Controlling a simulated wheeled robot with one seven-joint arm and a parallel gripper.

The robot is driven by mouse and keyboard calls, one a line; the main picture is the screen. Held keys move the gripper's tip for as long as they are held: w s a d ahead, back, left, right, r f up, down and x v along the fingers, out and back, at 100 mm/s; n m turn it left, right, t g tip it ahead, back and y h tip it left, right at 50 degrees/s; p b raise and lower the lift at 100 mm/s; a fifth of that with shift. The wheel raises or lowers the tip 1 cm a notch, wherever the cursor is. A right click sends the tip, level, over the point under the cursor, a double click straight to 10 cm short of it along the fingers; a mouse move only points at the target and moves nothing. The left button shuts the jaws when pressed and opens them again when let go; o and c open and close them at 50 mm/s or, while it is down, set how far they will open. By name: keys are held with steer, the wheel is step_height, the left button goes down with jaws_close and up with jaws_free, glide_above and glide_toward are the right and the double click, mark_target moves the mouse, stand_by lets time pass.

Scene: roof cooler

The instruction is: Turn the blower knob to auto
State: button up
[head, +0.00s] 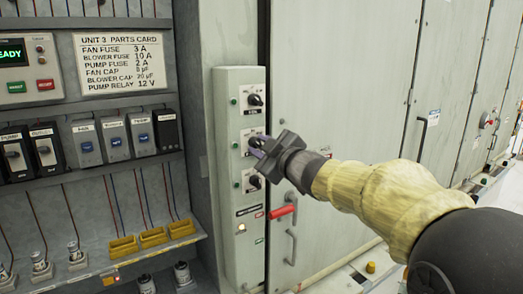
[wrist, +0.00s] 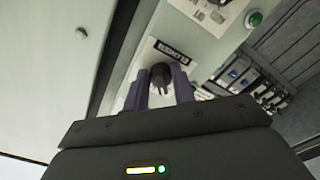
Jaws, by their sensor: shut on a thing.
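A narrow pale panel box (head: 228,180) carries a column of three black knobs on white plates. My gripper (head: 257,147) is at the middle knob and mostly hides it in the head view. In the wrist view my gripper (wrist: 161,88) has its two purple-grey fingers on either side of a black knob (wrist: 160,74), shut on it. I take this middle knob as the blower knob; its plate label is turned over in the wrist view and hard to read. The knob's pointer setting cannot be told.
Another knob (head: 256,100) sits above and one (head: 255,182) below, close to my gripper. A red lever (head: 283,211) and a door handle (head: 291,246) are lower right. A shelf with yellow bins (head: 153,238) and a parts card (head: 122,62) are at left.

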steer(key=o, duration=1)
steer(key=b+v, duration=0.2)
steer(key=v, duration=1.5)
steer(key=shift+s+d+b, duration=0.2)
steer(key=shift+b, duration=0.1)
steer(key=shift+w+f, duration=0.1)
